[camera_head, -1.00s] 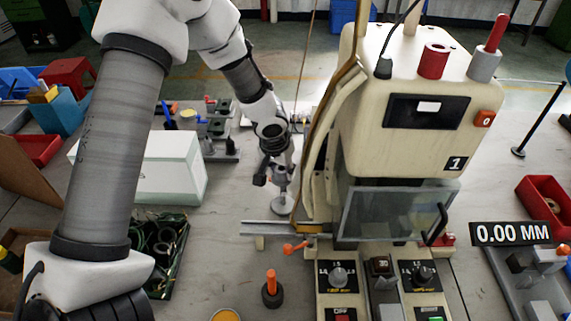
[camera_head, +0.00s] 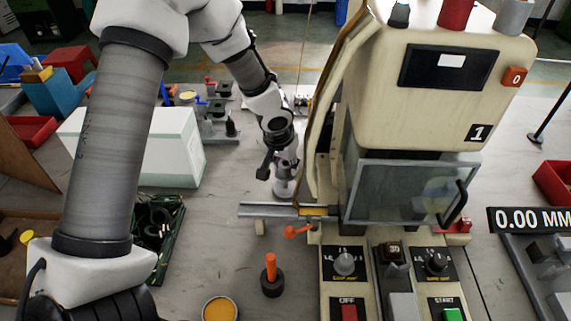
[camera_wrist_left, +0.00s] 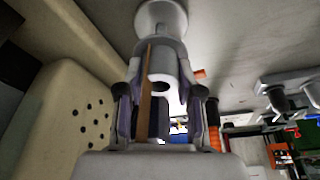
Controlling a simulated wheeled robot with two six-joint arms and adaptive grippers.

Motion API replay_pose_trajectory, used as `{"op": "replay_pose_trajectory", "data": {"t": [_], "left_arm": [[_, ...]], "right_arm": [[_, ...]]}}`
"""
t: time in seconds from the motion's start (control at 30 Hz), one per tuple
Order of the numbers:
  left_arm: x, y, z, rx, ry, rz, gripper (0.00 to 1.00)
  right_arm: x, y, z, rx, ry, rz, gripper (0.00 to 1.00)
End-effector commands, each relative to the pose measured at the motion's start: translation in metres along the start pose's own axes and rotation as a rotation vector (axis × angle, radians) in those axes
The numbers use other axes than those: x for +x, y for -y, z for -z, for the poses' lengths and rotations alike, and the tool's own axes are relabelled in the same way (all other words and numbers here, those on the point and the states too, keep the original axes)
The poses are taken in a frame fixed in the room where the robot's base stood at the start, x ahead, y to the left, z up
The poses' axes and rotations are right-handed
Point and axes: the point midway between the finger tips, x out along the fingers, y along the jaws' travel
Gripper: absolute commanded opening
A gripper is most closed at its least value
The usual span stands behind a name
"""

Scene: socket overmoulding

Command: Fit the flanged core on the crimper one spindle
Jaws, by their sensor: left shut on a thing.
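My left gripper (camera_head: 284,160) points down beside the left side of crimper one, the cream machine (camera_head: 440,110) marked "1". It is shut on the flanged core (camera_head: 285,188), a pale grey piece with a round flange at its lower end. In the left wrist view the core's flange (camera_wrist_left: 160,18) faces away from the gripper, and its body (camera_wrist_left: 160,72) sits between the fingers (camera_wrist_left: 160,100). In the head view the core is just behind the grey rail at the machine's left. I cannot make out the spindle. My right gripper is not in view.
A clear guard (camera_head: 400,190) with a black handle covers the machine's front. A metal rail (camera_head: 265,210) juts out left, with an orange lever (camera_head: 297,231) below it. A white box (camera_head: 170,145) stands left. An orange-topped post (camera_head: 271,275) and yellow-filled dish (camera_head: 220,309) stand in front.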

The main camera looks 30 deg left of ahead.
Motion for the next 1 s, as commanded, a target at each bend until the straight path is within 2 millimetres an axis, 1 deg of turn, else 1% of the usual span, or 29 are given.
{"op": "replay_pose_trajectory", "data": {"t": [0.33, 0.57, 1.0], "left_arm": [[-0.0006, 0.0, 0.0002, 0.0, 0.0, 0.0, 0.12], [0.0005, 0.0001, -0.0004, 0.0, 0.0, 0.0, 0.12], [-0.0007, 0.0001, -0.0002, 0.0, 0.0, 0.0, 0.12]], "right_arm": [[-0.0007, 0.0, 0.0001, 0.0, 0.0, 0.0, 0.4], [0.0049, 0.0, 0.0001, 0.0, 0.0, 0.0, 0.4], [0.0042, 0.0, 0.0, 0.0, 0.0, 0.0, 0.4]]}}
